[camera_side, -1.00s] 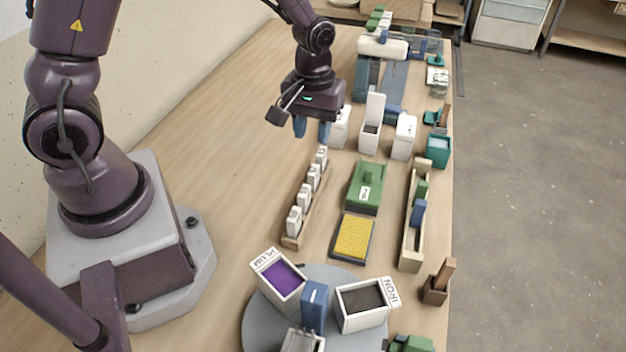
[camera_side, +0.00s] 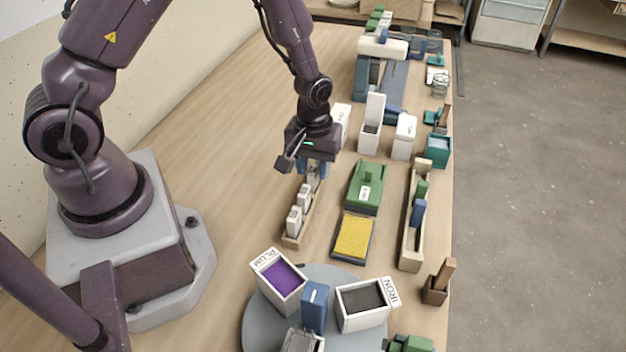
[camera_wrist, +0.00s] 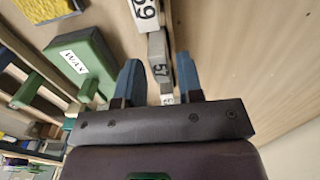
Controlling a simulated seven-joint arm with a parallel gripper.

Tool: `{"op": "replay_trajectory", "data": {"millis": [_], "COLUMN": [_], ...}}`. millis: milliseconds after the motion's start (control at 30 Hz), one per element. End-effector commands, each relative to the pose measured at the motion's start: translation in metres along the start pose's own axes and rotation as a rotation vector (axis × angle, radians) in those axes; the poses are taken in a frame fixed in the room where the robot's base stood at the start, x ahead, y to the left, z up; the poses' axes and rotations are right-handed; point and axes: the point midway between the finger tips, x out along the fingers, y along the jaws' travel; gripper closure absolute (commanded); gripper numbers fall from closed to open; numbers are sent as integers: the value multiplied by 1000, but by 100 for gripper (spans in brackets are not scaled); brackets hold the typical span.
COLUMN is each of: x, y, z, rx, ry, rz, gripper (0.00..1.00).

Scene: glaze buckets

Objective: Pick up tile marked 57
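The tile marked 57 (camera_wrist: 159,50) stands in a row of light tiles in the wrist view, between a tile reading 69 or 59 (camera_wrist: 143,12) and another (camera_wrist: 167,99) whose marking I cannot read. My gripper (camera_wrist: 159,62) is open, with one blue finger on each side of the row around the tile marked 57. I see no clear contact. In the side view my gripper (camera_side: 312,168) is low over the far part of the wooden tile rack (camera_side: 291,242), hiding the far tiles. Two nearer tiles (camera_side: 294,220) show clearly.
A green block labelled WAX (camera_wrist: 85,60) lies beside the row; it also shows in the side view (camera_side: 366,185). A yellow-topped pad (camera_side: 353,237) is in front of it. White containers (camera_side: 370,135) stand beyond. The table left of the rack is clear.

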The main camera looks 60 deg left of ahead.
Motion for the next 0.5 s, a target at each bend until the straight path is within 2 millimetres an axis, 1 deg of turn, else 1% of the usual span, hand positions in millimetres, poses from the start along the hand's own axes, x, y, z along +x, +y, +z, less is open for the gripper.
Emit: {"op": "replay_trajectory", "data": {"millis": [267, 300, 367, 400, 433, 500], "x": [1, 1, 1, 1, 1, 1], "y": [0, 0, 0, 0, 0, 0], "z": [0, 0, 0, 0, 0, 0], "rx": [0, 0, 0, 0, 0, 0], "ry": [0, 0, 0, 0, 0, 0], "rz": [0, 0, 0, 0, 0, 0], "gripper": [66, 75, 89, 98, 100, 100]}}
